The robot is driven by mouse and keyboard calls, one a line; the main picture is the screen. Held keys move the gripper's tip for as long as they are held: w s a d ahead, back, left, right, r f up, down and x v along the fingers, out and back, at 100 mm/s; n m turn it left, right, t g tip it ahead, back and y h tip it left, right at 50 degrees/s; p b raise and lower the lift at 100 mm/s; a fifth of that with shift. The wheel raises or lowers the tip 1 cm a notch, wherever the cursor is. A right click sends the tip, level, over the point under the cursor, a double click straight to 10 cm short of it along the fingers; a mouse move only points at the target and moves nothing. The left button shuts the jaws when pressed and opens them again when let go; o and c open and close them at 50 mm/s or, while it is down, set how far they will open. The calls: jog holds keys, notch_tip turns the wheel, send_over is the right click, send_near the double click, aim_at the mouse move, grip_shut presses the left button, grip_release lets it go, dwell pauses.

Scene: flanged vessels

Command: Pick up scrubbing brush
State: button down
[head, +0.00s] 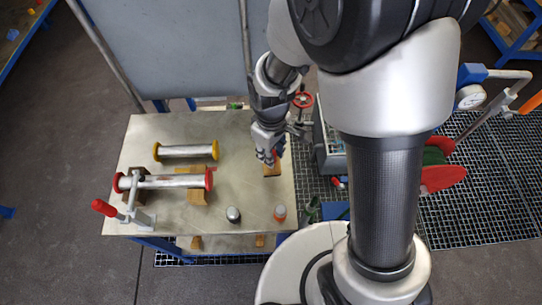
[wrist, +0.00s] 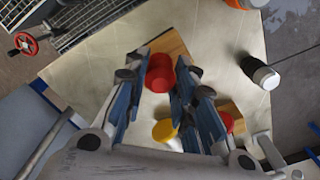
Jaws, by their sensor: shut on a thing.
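My gripper (head: 268,158) points down over the right part of the metal table. In the wrist view its two fingers (wrist: 162,68) stand on either side of a rounded red part, shut on it. A tan wooden piece (wrist: 172,45) shows just beyond the red part. In the head view the tan piece (head: 271,170) has a dark lower edge below my fingertips. I take the red part and the wood to be the scrubbing brush; no bristles are clear. I cannot tell whether it touches the table.
A pipe with yellow flanges (head: 187,152) and a clamped pipe with red flanges (head: 165,182) lie to the left. A red valve wheel (head: 302,100) is close to my arm.

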notch_tip(320, 180, up, 14)
jog(key=p, duration=0.4)
jog(key=shift+r, duration=0.15)
